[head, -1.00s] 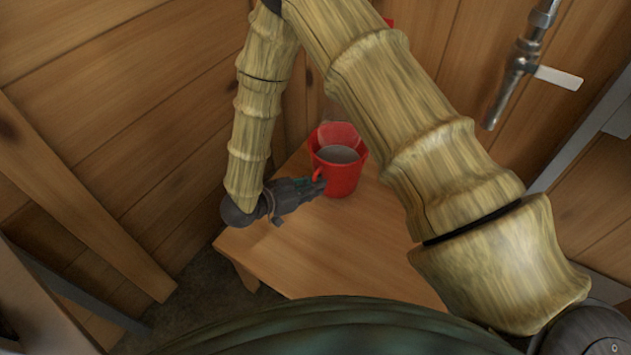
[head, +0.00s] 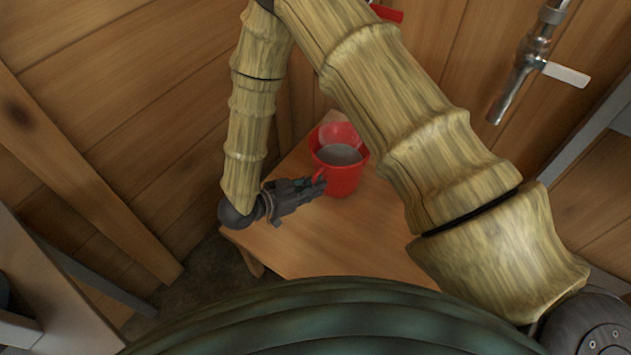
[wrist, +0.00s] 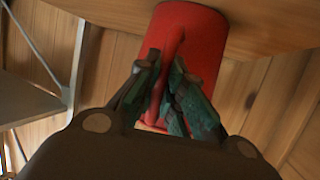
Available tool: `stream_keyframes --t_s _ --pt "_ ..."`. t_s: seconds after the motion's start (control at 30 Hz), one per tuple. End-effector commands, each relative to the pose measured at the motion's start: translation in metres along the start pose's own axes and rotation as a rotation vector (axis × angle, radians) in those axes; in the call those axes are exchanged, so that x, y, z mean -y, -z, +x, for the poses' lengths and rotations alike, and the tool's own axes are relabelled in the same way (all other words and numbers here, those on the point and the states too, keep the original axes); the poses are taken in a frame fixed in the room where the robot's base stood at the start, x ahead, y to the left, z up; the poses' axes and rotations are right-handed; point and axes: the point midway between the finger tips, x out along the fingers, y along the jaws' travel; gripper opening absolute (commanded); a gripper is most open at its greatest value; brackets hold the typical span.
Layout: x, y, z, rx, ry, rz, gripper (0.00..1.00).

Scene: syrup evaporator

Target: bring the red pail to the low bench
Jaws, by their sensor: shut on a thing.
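The red pail (head: 343,180) is upright at the wooden low bench (head: 310,245), over its back part. A grey content or bottom shows inside it. My gripper (head: 320,184) comes from the left and is shut on the pail's red side handle. In the wrist view, my gripper (wrist: 166,80) has its dark green finger pads on either side of the handle, with the red pail (wrist: 207,42) beyond. The pail's base meets the wooden surface at the top of that view. I cannot tell whether it rests there or hangs just above.
A metal tap (head: 522,72) with a white lever is on the wall at the right. A red piece (head: 388,13) shows at the top, partly behind my arm. Wooden walls close in the back and left. The front of the bench is clear.

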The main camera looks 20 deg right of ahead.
Motion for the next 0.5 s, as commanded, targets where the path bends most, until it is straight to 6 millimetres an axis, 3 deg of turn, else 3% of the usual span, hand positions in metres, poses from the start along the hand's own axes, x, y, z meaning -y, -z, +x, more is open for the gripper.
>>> stream_keyframes --t_s 0.5 --pt "-0.012 -0.006 -0.018 0.001 0.0 -0.003 0.0"
